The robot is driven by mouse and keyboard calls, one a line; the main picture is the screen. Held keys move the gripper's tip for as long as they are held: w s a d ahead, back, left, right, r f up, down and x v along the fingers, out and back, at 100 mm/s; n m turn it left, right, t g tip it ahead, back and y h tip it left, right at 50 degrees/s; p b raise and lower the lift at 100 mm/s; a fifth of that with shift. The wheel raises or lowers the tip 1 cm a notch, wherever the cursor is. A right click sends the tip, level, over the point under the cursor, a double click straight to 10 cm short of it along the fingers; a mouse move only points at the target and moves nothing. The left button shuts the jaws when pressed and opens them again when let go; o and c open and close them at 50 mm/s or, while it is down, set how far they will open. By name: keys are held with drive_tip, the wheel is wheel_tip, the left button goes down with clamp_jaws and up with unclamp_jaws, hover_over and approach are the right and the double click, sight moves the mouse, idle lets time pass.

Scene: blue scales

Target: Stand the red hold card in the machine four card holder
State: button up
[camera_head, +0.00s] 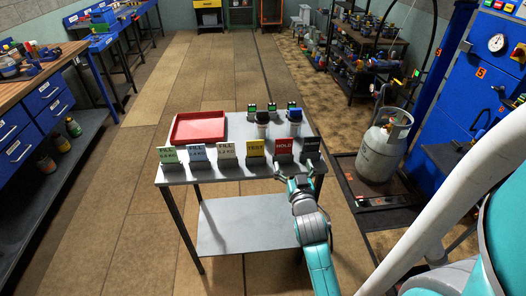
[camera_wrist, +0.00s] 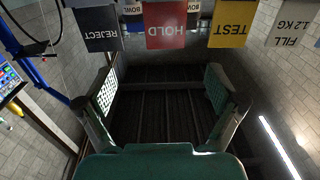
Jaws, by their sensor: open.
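The red HOLD card (camera_head: 284,146) stands near the front edge of the grey table, between the yellow TEST card (camera_head: 255,147) and the dark REJECT card (camera_head: 311,145). In the wrist view the HOLD card (camera_wrist: 166,25) appears upside down at the top centre. My gripper (camera_head: 300,182) is in front of the table edge, near the HOLD and REJECT cards. In the wrist view my gripper (camera_wrist: 162,88) is open, with nothing between its fingers and the HOLD card beyond the fingertips, apart from them. I cannot pick out the machine four card holder.
More cards, including FILL (camera_head: 227,150), stand to the left in the row. A red tray (camera_head: 198,127) lies at the table's back left. A gas cylinder (camera_head: 384,145) and blue machine (camera_head: 480,70) are at right.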

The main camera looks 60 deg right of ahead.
sight(284, 142)
drive_tip(key=shift+w+a+r+x, duration=0.1)
drive_tip(key=shift+x, duration=1.8)
drive_tip(key=shift+w+a+r+x, duration=0.1)
drive_tip(key=shift+w+x, duration=0.05)
drive_tip(key=shift+x, duration=1.7)
drive_tip(key=shift+w+a+r+x, duration=0.1)
drive_tip(key=shift+x, duration=1.8)
drive_tip(key=c, duration=1.2)
